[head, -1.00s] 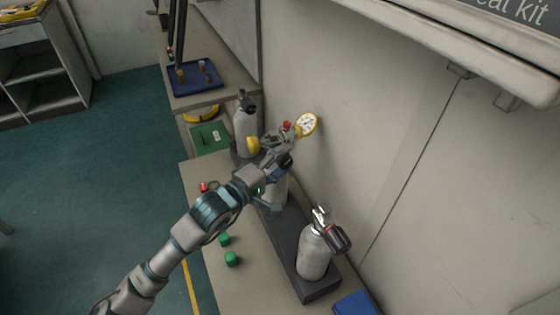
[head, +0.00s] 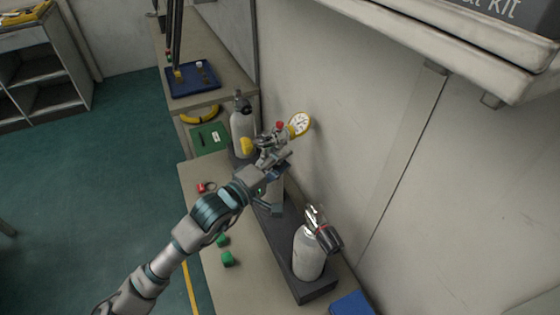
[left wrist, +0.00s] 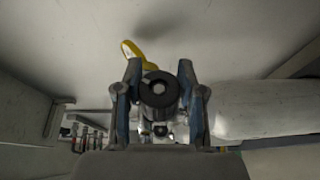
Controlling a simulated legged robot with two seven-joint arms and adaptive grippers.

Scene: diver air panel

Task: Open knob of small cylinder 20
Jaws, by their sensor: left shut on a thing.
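The middle cylinder (head: 274,190) stands in a dark rack, its body partly hidden by my left arm. My left gripper (head: 274,158) is at this valve. In the left wrist view a round black knob (left wrist: 159,90) with a grey centre lies between the two fingers, and the gripper is shut on it. No number on the cylinder is readable. My right gripper is not in view.
A grey cylinder with a black-and-red fitting (head: 309,252) stands nearer in the rack (head: 311,288); another (head: 241,130) stands behind. Green caps (head: 228,259) and a red piece (head: 203,187) lie on the bench. A wall (head: 345,100) rises close at the right.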

